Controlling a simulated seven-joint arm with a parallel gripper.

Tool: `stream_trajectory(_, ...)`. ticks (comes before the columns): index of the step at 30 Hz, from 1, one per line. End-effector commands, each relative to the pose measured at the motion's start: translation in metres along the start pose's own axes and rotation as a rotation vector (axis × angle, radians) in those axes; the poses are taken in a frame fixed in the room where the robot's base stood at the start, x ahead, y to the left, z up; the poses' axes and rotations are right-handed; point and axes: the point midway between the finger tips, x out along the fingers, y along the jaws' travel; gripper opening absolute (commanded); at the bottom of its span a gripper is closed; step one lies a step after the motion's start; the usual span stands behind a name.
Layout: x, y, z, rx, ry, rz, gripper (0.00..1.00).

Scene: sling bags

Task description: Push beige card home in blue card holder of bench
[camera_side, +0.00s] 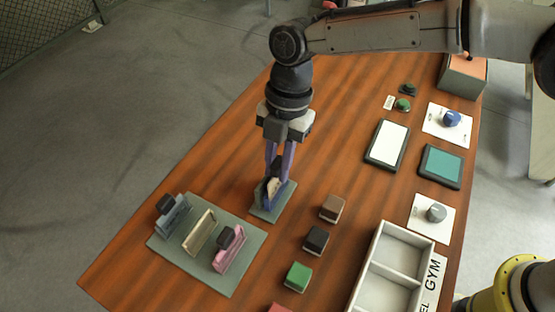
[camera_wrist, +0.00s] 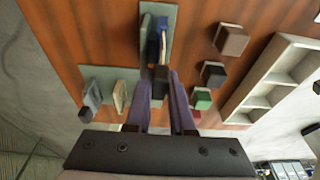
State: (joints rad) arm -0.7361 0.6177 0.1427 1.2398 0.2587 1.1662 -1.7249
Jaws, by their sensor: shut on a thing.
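The dark blue card holder (camera_side: 266,194) stands on a small grey-green plate (camera_side: 284,203) near the middle of the bench. It also shows at the top of the wrist view (camera_wrist: 163,24). My gripper (camera_side: 276,168) points down over this holder, its purple fingers shut on the dark grip (camera_wrist: 160,80) of the beige card. The beige card (camera_side: 274,186) is a pale piece low between the fingers, at the holder. In the wrist view the card (camera_wrist: 163,46) is a thin pale strip beside the blue wall. The fingers and grip hide part of the slot, so I cannot tell how deep the card sits.
A larger grey-green plate (camera_side: 180,262) at front left bears grey-blue (camera_side: 173,221), beige (camera_side: 199,232) and pink (camera_side: 229,256) holders. Brown (camera_side: 332,208), black (camera_side: 316,240) and green (camera_side: 298,277) blocks stand to the right. A divided white tray (camera_side: 388,270) lies beyond them.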

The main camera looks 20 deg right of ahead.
Motion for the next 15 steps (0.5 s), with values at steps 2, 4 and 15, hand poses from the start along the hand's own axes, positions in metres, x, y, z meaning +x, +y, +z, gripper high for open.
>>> stream_trajectory(2, 0.002, 0.0, 0.001, 0.0, 0.0, 0.0, 0.0)
stream_trajectory(4, 0.004, 0.0, 0.001, 0.0, 0.0, 0.0, 0.0)
stream_trajectory(15, 0.012, 0.0, 0.003, 0.0, 0.0, -0.001, 0.0)
